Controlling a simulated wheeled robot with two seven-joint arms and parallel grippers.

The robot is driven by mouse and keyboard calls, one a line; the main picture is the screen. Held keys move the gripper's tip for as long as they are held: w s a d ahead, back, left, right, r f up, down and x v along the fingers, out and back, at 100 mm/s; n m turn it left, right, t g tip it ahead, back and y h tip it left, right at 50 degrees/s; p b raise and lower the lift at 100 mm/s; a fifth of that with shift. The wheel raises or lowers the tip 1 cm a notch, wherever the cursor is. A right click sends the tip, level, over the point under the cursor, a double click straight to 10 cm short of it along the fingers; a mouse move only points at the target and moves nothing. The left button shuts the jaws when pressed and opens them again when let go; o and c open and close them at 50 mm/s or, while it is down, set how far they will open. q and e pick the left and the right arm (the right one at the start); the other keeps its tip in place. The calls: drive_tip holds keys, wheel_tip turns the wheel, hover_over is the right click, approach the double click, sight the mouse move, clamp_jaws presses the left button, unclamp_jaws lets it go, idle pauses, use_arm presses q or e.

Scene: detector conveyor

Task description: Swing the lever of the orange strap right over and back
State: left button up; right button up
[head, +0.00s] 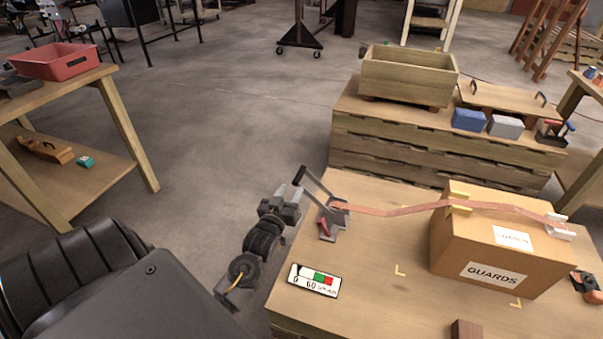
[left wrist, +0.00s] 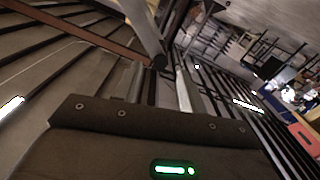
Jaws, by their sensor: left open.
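The orange strap (head: 400,210) runs from a grey ratchet (head: 333,217) on the left of the pallet top to the right, over a cardboard box marked GUARDS (head: 455,250). The ratchet's lever (head: 317,186) stands tilted up and to the left, with a dark grip (head: 299,176) at its upper end. A small red part sits at the ratchet's base. My left gripper (head: 293,197) is open, just below and left of the lever's grip; I cannot tell whether it touches. In the left wrist view a grey bar with a dark end (left wrist: 158,62) shows close by. My right gripper is out of view.
A white gauge card (head: 314,281) with green and red patches lies in front of the ratchet. A wooden crate (head: 408,78) stands behind.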

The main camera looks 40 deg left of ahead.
sight(303, 170)
use_arm(q)
drive_tip(key=x, duration=0.8)
drive_tip(key=shift+w+a+f, duration=0.1)
drive_tip(key=shift+w, duration=0.15)
drive_tip(key=shift+w+a, duration=0.15)
drive_tip(key=shift+w, duration=0.2)
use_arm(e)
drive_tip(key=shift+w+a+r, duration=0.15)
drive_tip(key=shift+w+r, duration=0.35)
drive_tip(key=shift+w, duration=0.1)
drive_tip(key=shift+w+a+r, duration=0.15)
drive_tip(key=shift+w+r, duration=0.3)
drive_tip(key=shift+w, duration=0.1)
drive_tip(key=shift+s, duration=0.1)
use_arm(q)
drive_tip(key=c, duration=0.5)
clamp_jaws()
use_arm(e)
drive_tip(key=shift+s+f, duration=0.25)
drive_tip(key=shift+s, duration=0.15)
